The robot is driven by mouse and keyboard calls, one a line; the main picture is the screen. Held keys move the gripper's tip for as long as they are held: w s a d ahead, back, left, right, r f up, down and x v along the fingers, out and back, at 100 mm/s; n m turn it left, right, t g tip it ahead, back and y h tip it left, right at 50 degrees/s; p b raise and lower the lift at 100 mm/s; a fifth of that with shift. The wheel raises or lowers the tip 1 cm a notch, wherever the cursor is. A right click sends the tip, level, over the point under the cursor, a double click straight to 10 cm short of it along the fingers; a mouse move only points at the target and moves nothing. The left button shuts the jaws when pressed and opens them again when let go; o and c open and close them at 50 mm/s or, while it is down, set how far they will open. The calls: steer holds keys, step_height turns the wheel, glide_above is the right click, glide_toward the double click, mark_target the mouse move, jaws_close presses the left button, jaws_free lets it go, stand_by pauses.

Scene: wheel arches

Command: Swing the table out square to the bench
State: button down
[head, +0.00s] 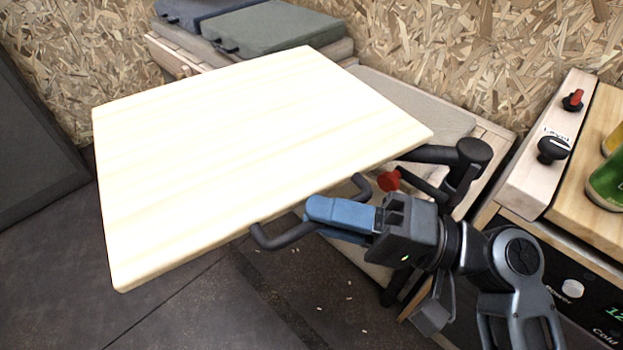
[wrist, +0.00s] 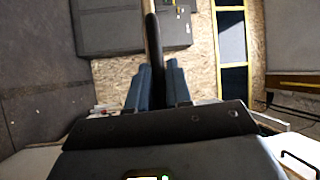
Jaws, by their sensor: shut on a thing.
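The table (head: 240,150) is a pale wooden top, seen from above in the head view. It sits at an angle to the bench (head: 490,150) behind it, partly over the floor. A dark bar handle (head: 283,238) runs along its near edge. My gripper (head: 318,218), with blue fingers, is shut on this handle. In the wrist view the fingers (wrist: 156,88) stand either side of the dark handle bar (wrist: 155,60). A black swing arm (head: 445,155) with a red knob (head: 389,180) shows at the table's right corner. The table's underside is hidden.
Dark green and blue cushions or cases (head: 275,27) lie on the bench at the back. A cabinet with knobs (head: 553,150) and a green can (head: 608,182) stands at the right, close to my arm. The dark floor (head: 190,315) at the front left is clear.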

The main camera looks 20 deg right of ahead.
steer(key=s+d+n+g+y+p, duration=0.1)
steer(key=s+d+n+g, duration=0.1)
steer(key=s+g, duration=0.2)
steer(key=shift+s+n+y, duration=0.3)
steer(key=shift+s, duration=0.5)
steer(key=shift+d, duration=0.1)
steer(key=c, duration=1.1)
jaws_free()
steer(key=shift+c, duration=0.2)
steer(key=p+v, duration=0.1)
steer(key=v, duration=0.6)
steer(key=shift+d+p, duration=0.25)
steer(key=shift+p, duration=0.1)
steer(key=shift+f, duration=0.1)
